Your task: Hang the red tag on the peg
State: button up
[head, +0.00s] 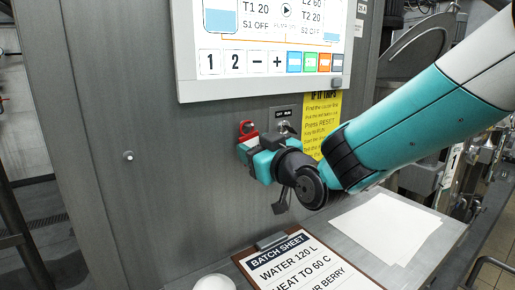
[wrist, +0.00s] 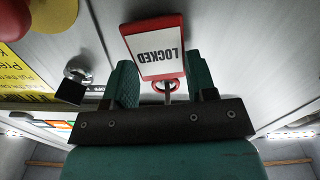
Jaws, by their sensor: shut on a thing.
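The red tag (wrist: 152,30) has a white face reading LOCKED, which is upside down in the wrist view. My gripper (wrist: 164,86) is shut on it, with a teal finger on each side of its ring end. The tag's red ring (wrist: 165,86) lies at a short metal pin, and I cannot tell whether it is around the pin or in front of it. In the head view the ring (head: 248,127) shows against the grey panel above my gripper (head: 250,147), whose fingers hide most of the tag. A small round metal stud (head: 128,156) sits bare on the panel to the left.
A key switch (head: 283,126) marked OFF RUN is close right of the ring, beside a yellow notice (head: 321,115). The screen (head: 262,45) is above. Below are a clipboard (head: 300,262), a white round object (head: 214,283) and white paper (head: 388,228).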

jog(key=o, duration=1.2)
jog(key=b+v, duration=0.7)
jog(key=v, duration=1)
jog(key=s+d+f+g+h, duration=0.2)
jog(key=s+f+g, duration=0.3)
jog(key=s+d+f+m+g+h, duration=0.1)
jog(key=s+d+f+g+h, duration=0.1)
jog(key=s+f+g, duration=0.3)
jog(key=s+d+f+m+g+h, duration=0.1)
jog(key=s+d+f+g+h, duration=0.1)
jog(key=s+f+g, duration=0.3)
jog(key=shift+s, duration=0.7)
